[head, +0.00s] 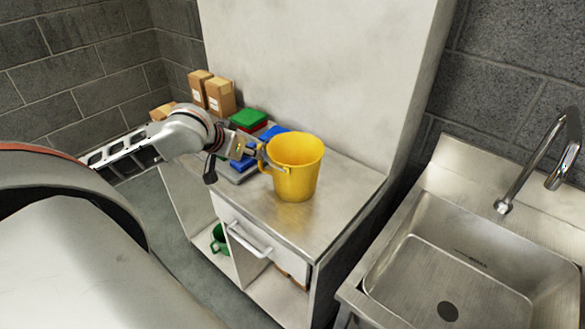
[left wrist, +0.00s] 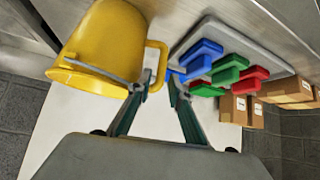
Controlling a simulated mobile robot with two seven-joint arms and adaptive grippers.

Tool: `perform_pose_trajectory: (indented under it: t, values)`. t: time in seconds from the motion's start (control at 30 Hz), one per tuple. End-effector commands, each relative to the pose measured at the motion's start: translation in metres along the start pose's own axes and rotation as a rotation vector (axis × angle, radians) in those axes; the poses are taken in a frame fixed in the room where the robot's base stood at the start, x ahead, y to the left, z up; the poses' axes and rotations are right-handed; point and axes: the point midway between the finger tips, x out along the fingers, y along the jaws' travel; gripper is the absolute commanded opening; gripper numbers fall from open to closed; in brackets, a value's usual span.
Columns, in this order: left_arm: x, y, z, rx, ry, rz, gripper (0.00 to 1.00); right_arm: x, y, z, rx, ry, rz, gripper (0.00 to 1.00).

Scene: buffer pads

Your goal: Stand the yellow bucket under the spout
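The yellow bucket (head: 296,172) stands upright on the metal top of a cabinet (head: 325,212) in the head view. In the left wrist view the bucket (left wrist: 105,42) fills the upper left, with its yellow side handle (left wrist: 164,52) facing my gripper. My left gripper (head: 262,157) is at the bucket's left side. In the left wrist view its fingers (left wrist: 160,80) are apart, with the handle at their tips; contact is unclear. The spout (head: 560,165) is on a curved tap over the steel sink (head: 410,245) at right. My right gripper is not in view.
Blue, green and red pads (left wrist: 222,68) lie on a grey tray (left wrist: 245,42) beside the bucket. Cardboard boxes (head: 220,97) stand farther back. A gap separates the cabinet from the sink. The sink basin is empty.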

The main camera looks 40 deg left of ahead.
Motion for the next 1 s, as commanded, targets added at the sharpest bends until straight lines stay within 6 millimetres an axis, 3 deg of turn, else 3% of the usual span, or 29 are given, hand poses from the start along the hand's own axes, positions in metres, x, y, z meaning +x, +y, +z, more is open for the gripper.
perform_pose_trajectory:
  t: [0.17, 0.5, 0.77, 0.87, 1.0]
  values:
    - [0.014, -0.001, -0.001, -0.002, 0.002, 0.001, 0.20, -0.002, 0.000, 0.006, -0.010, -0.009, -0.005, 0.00]
    - [0.056, -0.003, -0.002, -0.002, 0.000, 0.001, 0.20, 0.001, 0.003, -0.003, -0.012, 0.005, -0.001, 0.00]
    - [0.059, -0.003, -0.002, 0.002, 0.001, 0.000, 0.20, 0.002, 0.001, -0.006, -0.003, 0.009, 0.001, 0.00]
    - [0.059, -0.003, -0.002, 0.002, 0.001, 0.000, 0.00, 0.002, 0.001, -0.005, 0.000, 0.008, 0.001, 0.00]
    - [0.058, -0.003, -0.003, 0.001, 0.002, 0.001, 0.00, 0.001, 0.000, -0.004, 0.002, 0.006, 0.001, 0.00]
